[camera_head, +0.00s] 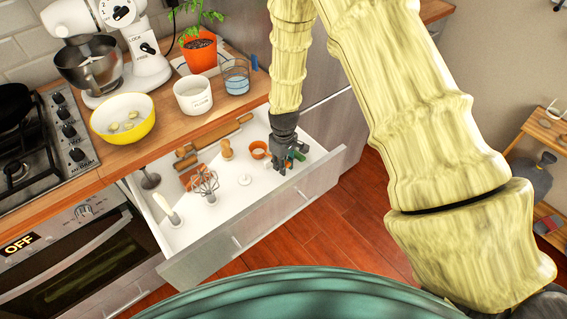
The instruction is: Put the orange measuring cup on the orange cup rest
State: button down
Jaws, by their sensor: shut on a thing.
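My gripper (284,168) points down into the open drawer, near its right end. Its fingers are shut, and the arm hides part of what is between them. The orange measuring cup (258,150) shows as a small round orange cup just left of the fingers; its handle side runs toward them and is hard to make out. Another flat orange piece lies farther left, behind the whisk. I cannot tell for certain which orange piece is the cup rest.
The white-bottomed drawer (240,205) also holds a whisk (205,183), a rolling pin, a wooden pestle (226,149) and a white-headed tool (170,211). Its front middle is fairly clear. The counter behind carries a yellow bowl (123,117), white pot, glass and plant.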

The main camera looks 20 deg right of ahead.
jog(key=shift+f, duration=0.15)
jog(key=c, duration=1.2)
grip_release()
notch_tip(320, 180, up, 12)
